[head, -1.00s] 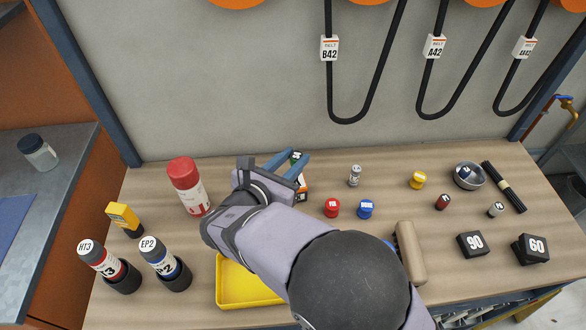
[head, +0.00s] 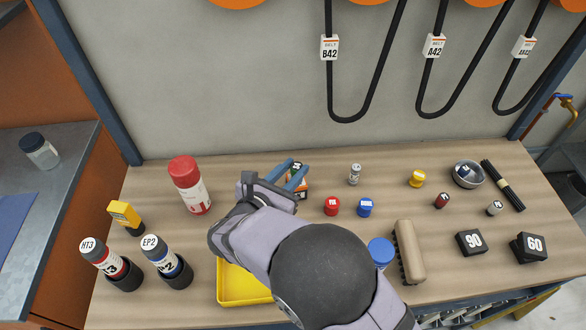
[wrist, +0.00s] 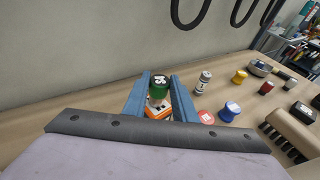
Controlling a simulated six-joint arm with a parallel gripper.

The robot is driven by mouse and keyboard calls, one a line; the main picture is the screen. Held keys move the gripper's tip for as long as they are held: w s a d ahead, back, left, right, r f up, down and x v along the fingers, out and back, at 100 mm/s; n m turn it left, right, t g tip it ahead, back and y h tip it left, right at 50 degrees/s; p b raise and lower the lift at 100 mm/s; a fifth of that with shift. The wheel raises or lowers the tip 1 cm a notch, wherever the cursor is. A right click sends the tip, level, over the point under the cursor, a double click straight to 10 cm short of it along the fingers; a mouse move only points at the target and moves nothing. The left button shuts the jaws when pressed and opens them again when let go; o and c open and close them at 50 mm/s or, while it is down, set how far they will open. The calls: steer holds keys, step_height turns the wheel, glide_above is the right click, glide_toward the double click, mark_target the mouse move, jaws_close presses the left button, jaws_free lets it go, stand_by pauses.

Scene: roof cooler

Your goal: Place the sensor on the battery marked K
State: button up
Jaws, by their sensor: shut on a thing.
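My gripper (head: 293,174) has blue fingers closed around a dark green-topped piece with a white mark (wrist: 159,83), seen between the fingertips in the wrist view. The green top (head: 297,166) also shows in the head view. A white and orange item (wrist: 157,111) lies just below it between the fingers; I cannot tell if they touch.
A red-capped bottle (head: 189,185) stands left of my gripper. Red (head: 332,206), blue (head: 365,207) and yellow (head: 417,178) labelled pieces stand to its right. A yellow tray (head: 240,287), partly hidden by my arm, and a tan brush (head: 409,252) lie in front.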

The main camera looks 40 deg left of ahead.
steer(key=o, duration=1.1)
steer(key=shift+r, duration=0.1)
steer(key=b+v, duration=0.2)
steer(key=v, duration=1)
steer(key=shift+r, duration=0.1)
